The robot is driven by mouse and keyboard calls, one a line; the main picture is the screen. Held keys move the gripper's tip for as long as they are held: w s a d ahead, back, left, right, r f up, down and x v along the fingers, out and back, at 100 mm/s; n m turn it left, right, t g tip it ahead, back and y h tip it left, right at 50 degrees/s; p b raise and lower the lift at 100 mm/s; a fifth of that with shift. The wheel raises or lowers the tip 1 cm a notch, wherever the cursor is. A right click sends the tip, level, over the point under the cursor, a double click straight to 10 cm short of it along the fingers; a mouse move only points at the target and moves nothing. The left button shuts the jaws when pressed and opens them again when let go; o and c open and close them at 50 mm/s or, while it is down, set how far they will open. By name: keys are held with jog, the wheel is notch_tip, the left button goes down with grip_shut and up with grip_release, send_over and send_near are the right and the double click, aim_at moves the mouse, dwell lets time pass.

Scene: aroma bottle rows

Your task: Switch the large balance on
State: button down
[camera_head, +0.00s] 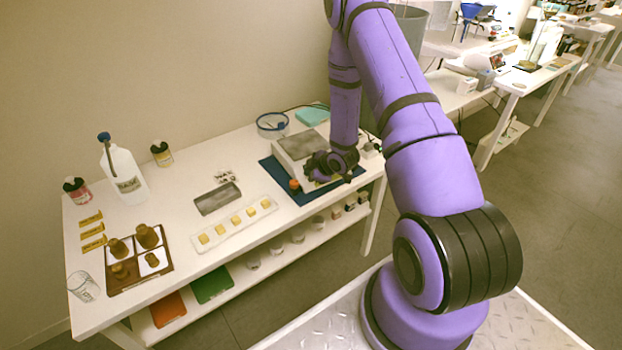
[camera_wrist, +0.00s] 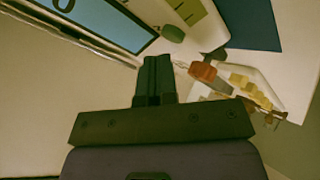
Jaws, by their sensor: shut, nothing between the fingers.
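The large balance (camera_head: 297,144), a pale box with a grey plate on top, stands on a dark blue mat (camera_head: 287,187) at the right end of the bench. In the wrist view its light blue display (camera_wrist: 105,22) fills the upper left, with part of a dark rounded character at its cut-off edge. A green oval button (camera_wrist: 173,33) sits beside the display. My gripper (camera_wrist: 158,60) is shut and empty, its tips just short of the button in the picture; I cannot tell if they touch. In the head view my gripper (camera_head: 318,172) is at the balance's front, partly hiding it.
An orange-topped item (camera_head: 294,185) stands by the balance's front left corner; it also shows in the wrist view (camera_wrist: 203,72). A white tray (camera_head: 225,236) of yellowish blocks lies to the left. A glass dish (camera_head: 272,124) stands behind.

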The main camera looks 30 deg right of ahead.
jog(key=shift+r, duration=3.05)
